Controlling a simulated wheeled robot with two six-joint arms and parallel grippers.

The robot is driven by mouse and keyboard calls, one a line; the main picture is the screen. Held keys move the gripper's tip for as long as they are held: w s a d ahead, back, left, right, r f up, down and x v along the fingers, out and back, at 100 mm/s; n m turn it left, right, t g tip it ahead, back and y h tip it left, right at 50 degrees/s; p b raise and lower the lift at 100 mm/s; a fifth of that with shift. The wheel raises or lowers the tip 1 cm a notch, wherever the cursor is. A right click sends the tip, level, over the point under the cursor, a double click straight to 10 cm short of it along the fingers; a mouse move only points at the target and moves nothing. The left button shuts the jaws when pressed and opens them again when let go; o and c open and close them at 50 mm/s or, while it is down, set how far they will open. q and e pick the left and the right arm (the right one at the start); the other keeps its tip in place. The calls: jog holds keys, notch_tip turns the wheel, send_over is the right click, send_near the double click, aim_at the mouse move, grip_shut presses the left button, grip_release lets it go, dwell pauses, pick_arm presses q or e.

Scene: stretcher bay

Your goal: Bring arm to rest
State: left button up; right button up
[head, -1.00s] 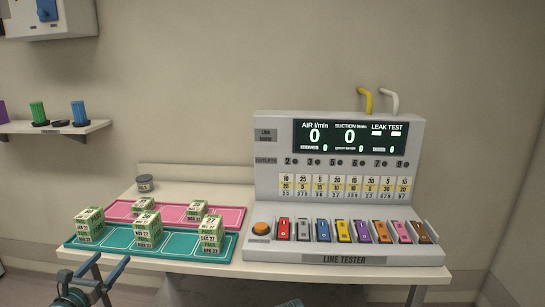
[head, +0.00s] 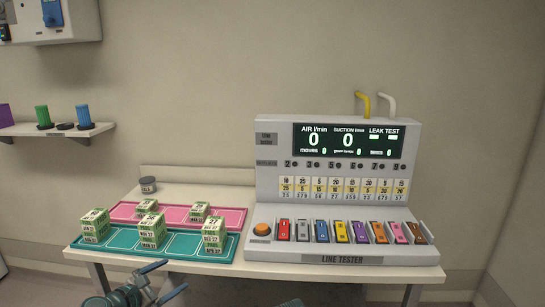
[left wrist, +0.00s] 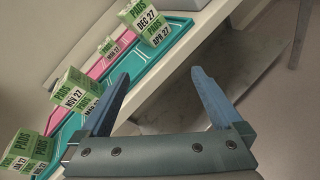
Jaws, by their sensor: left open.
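My left gripper (head: 166,279) is at the bottom of the head view, just in front of the table's front edge. Its two fingers are spread apart with nothing between them. In the left wrist view, the left gripper (left wrist: 160,90) shows open, with bare floor and the table edge beyond its fingers. Green-and-white pad boxes (head: 151,231) stand beyond it on a teal tray (head: 188,244). My right gripper is not seen in these views.
A pink tray (head: 232,217) with smaller pad boxes lies behind the teal one. A line tester (head: 268,180) with coloured switches fills the table's right side. A small dark tin (head: 148,185) stands at the back left. A wall shelf (head: 90,131) holds coloured cylinders.

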pick_arm(q)
jog(key=s+d+f+m+g+p, duration=0.2)
jog(key=s+d+f+m+g, duration=0.15)
jog(key=d+m, duration=0.45)
jog(key=s+d+f+m+g+p, duration=0.25)
jog(key=d+m+g, duration=0.3)
jog(key=d, duration=0.45)
jog(key=s+d+f+m+g+y+p, duration=0.1)
jog(key=s+d+m+g+y, duration=0.1)
jog(key=s+m+y, duration=0.2)
jog(key=s+d+m+g+y+p, duration=0.1)
jog(key=s+d+m+g+y, duration=0.1)
jog(key=s+m, duration=0.5)
jog(key=m+y, duration=0.1)
jog(key=m, duration=0.3)
jog(key=shift+s+d+f+g+y+p, duration=0.3)
jog(key=shift+s+d+f+y+p, duration=0.05)
jog(key=shift+s+y+p, duration=0.05)
